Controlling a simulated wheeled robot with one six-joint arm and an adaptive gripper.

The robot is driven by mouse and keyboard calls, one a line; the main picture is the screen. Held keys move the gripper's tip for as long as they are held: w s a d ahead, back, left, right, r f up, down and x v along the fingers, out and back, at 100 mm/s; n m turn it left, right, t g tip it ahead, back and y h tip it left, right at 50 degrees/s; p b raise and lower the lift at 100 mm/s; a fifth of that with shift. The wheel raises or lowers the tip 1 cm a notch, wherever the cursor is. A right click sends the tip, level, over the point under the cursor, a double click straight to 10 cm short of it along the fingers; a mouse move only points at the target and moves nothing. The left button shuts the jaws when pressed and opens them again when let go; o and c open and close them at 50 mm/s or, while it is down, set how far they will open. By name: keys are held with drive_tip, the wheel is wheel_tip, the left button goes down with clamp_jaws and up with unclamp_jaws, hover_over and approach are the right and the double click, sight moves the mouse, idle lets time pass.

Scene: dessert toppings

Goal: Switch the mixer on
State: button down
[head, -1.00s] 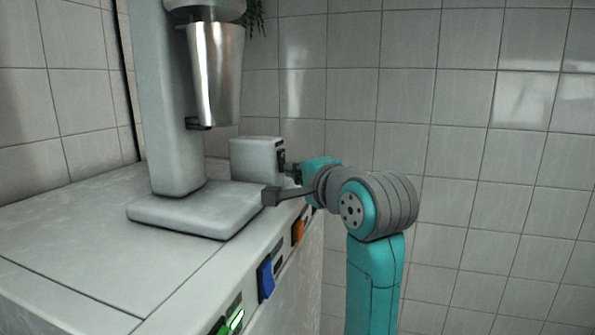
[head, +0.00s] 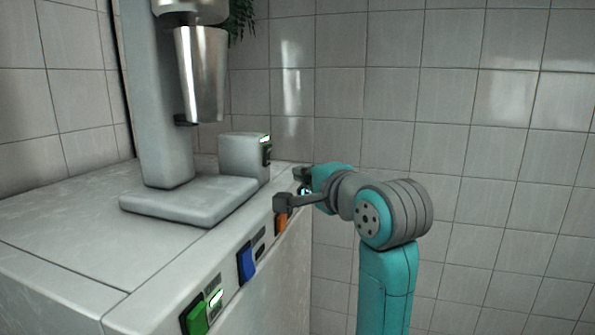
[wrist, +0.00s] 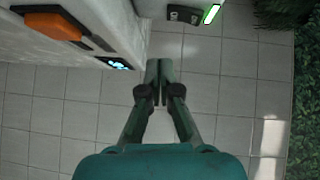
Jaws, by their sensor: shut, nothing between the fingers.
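The mixer (head: 157,100) stands on the counter at the left in the head view, with a metal cup (head: 200,72) hanging from its head. A grey box (head: 238,156) at its base carries the switch (head: 266,150), and a green light glows on it. The switch and its lit green strip (wrist: 211,14) also show at the top of the wrist view. My gripper (wrist: 159,68) is shut and empty, apart from the switch.
The counter front has a green button (head: 195,317) with a lit green light, a blue button (head: 246,263) and an orange button (head: 281,221). A small cyan display (wrist: 115,63) shows in the wrist view. Tiled walls stand behind; the space right of the counter is open.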

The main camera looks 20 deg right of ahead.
drive_tip(key=s+d, duration=0.1)
drive_tip(key=s, duration=0.6)
drive_tip(key=shift+f, duration=0.3)
drive_tip(key=shift+w+f, duration=0.1)
wheel_tip(320, 180, down, 19)
drive_tip(key=n, duration=0.2)
drive_tip(key=s+f+n+h, duration=0.1)
drive_tip(key=s+f+n, duration=0.1)
drive_tip(key=s+f, duration=0.45)
drive_tip(key=s+f+n+h, duration=0.1)
drive_tip(key=s+f, duration=0.2)
drive_tip(key=f, duration=0.7)
drive_tip(key=s+f+n+g, duration=0.1)
drive_tip(key=s+f+n, duration=0.1)
drive_tip(key=s+f, duration=0.45)
drive_tip(key=s+f+n, duration=0.2)
drive_tip(key=s+f, duration=0.1)
drive_tip(key=s, duration=0.6)
drive_tip(key=s+a+n+g, duration=0.1)
drive_tip(key=s+n, duration=0.5)
drive_tip(key=s, duration=1.3)
drive_tip(key=shift+s+h, duration=0.3)
